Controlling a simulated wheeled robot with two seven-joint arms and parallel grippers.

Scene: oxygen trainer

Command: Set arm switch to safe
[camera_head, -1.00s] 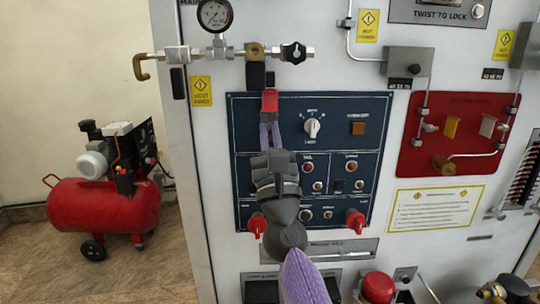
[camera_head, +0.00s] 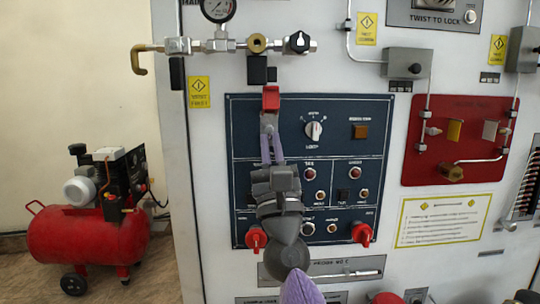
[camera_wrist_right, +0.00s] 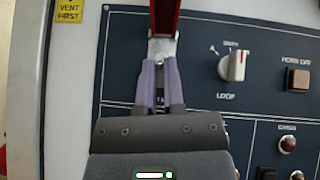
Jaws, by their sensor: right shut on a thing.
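The arm switch, with a raised red cover (camera_head: 270,99) and a metallic part (camera_head: 268,120) under it, is at the upper left of the dark blue panel. The red cover (camera_wrist_right: 164,16) and metallic part (camera_wrist_right: 162,47) also show in the right wrist view. My right gripper (camera_head: 270,134) comes up from below, its purple fingers shut on the switch's lever just below the cover. In the right wrist view the fingertips (camera_wrist_right: 160,68) hide part of the lever. The switch's label cannot be read. My left gripper is not in view.
A white rotary knob (camera_head: 313,130) and an amber button (camera_head: 359,131) are right of the switch. Red knobs (camera_head: 256,239) (camera_head: 362,233) are at the panel's lower corners. Pipes with a gauge (camera_head: 218,8) and valves run above. A red compressor (camera_head: 85,230) stands at left.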

